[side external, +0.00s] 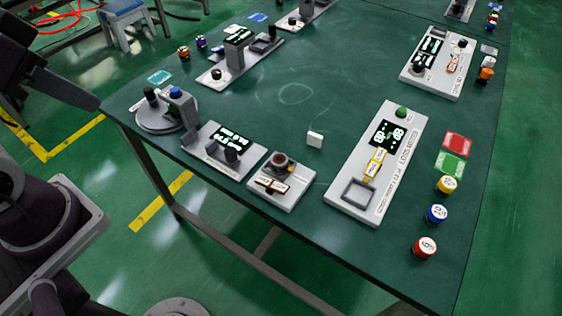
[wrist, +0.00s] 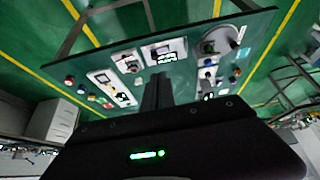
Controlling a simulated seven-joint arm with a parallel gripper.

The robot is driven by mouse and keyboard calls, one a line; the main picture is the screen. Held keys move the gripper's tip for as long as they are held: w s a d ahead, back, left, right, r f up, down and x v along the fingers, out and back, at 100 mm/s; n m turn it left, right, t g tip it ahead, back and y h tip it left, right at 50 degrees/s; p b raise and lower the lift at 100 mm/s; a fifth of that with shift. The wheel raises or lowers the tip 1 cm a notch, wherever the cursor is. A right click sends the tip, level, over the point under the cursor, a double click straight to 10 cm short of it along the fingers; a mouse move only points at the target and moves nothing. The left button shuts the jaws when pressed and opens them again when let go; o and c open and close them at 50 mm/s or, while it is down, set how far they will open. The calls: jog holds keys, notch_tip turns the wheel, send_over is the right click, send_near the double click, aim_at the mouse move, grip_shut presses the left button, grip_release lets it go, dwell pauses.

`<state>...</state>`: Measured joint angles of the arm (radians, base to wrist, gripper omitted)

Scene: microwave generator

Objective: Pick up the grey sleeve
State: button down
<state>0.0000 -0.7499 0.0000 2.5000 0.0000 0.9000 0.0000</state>
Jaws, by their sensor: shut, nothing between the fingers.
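I cannot tell for certain which part is the grey sleeve. A short grey round part with a brownish centre (side external: 281,162) stands upright on the small white module at the front of the table. The same module shows small in the wrist view (wrist: 128,62). My gripper (wrist: 158,80) shows in the wrist view as two dark fingers close together, shut and empty. It is apart from these parts, with the table beyond its tips. The fingers are not visible in the side view.
The green table (side external: 290,95) carries several modules. A long white panel (side external: 345,180) with a grey square frame stands at right, beside several coloured knobs (side external: 436,214). A round grey base (side external: 160,120) with a blue-topped post sits at the left edge. A small white block (side external: 314,139) lies mid-table, with bare surface behind it.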

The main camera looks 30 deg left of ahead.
jog(key=c, duration=0.8)
grip_release()
